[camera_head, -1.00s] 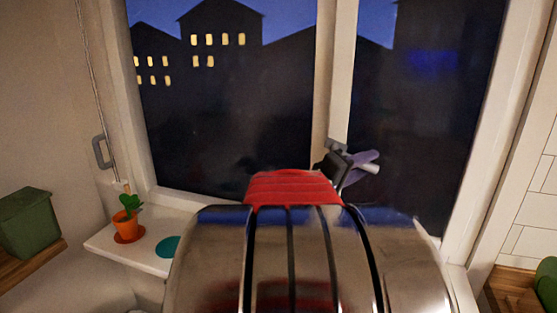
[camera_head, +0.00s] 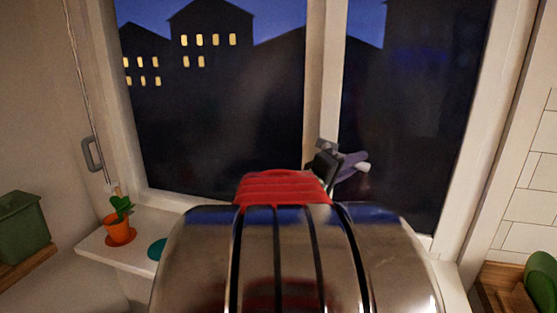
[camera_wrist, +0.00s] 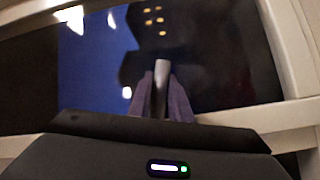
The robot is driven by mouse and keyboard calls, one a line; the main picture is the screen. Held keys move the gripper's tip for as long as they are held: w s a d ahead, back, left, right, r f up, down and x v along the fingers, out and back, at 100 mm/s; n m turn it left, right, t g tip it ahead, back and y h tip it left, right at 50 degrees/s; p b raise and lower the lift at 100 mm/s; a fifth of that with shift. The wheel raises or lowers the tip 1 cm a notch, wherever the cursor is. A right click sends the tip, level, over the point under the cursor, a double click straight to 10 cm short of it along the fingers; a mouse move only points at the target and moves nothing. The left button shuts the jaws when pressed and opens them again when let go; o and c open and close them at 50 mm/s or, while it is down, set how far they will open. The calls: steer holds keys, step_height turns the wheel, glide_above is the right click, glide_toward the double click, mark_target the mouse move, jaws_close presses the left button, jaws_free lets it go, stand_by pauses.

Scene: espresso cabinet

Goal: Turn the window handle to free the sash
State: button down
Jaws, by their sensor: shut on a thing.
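The window handle (camera_wrist: 161,88) is a grey lever. In the wrist view it stands upright between the two purple fingers of my gripper (camera_wrist: 162,98), which is shut on it. In the head view my gripper (camera_head: 346,164) is in front of the window, at the right side of the pale upright between the panes, and a light grey end (camera_head: 362,167) shows beside the fingers. The handle's base is hidden. The window sash (camera_head: 322,80) looks closed, with dark glass on both sides of the upright.
A white sill (camera_head: 105,246) at the left bears a potted plant in an orange pot (camera_head: 119,229) and a teal disc (camera_head: 157,248). A grey pull handle (camera_head: 92,155) sits by the left frame. A green box (camera_head: 22,228) stands far left. My shiny arm blocks the lower middle.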

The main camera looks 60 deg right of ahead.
steer(key=shift+s+r+n+h, duration=0.1)
steer(key=shift+r+n+h, duration=0.85)
steer(key=shift+n, duration=0.55)
steer(key=c, duration=1.6)
jaws_free()
steer(key=shift+r, duration=0.1)
steer(key=shift+c, duration=0.2)
steer(key=v, duration=1.3)
steer(key=shift+w+a, duration=0.25)
steer(key=shift+a, duration=0.05)
steer(key=shift+f, duration=0.25)
